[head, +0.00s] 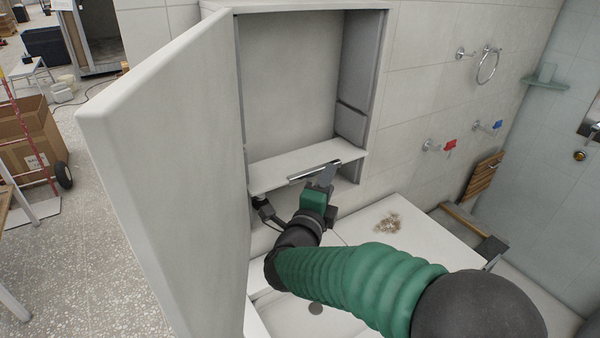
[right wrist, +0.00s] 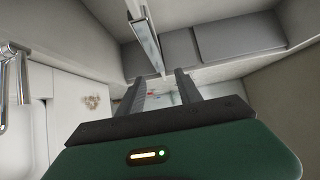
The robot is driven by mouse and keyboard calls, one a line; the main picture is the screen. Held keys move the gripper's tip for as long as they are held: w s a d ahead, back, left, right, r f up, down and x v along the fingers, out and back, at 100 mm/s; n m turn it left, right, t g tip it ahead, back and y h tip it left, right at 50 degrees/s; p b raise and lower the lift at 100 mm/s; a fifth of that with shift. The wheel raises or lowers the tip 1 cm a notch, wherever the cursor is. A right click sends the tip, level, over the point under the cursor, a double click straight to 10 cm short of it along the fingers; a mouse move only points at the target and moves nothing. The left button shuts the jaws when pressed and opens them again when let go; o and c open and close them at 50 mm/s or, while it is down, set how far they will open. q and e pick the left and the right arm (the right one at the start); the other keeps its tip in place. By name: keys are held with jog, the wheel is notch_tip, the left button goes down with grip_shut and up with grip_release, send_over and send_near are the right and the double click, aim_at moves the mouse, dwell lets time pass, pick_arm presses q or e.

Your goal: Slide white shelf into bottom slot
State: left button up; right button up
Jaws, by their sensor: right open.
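The white shelf (head: 290,168) lies roughly level across the lower part of the open wall cabinet (head: 285,85). A shiny strip (head: 314,170) shows at its front edge. My right gripper (head: 324,174) is at the front right of the shelf, its fingers open. In the right wrist view, a pale panel with a shiny edge (right wrist: 147,40) reaches down toward the gap between the open fingers (right wrist: 160,85); I cannot tell whether they touch it. The bottom slot is not clearly visible. My left gripper is not in view.
The cabinet door (head: 165,150) stands wide open at the left, close to my right arm. A white counter (head: 420,235) with a small beige pile (head: 389,223) lies below.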

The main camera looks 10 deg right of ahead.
jog(key=shift+s+d+p, duration=0.2)
jog(key=shift+s+d, duration=0.15)
jog(key=shift+s, duration=0.35)
jog(key=shift+s+d+p, duration=0.15)
jog(key=shift+s+d, duration=0.15)
jog(key=shift+s, duration=0.4)
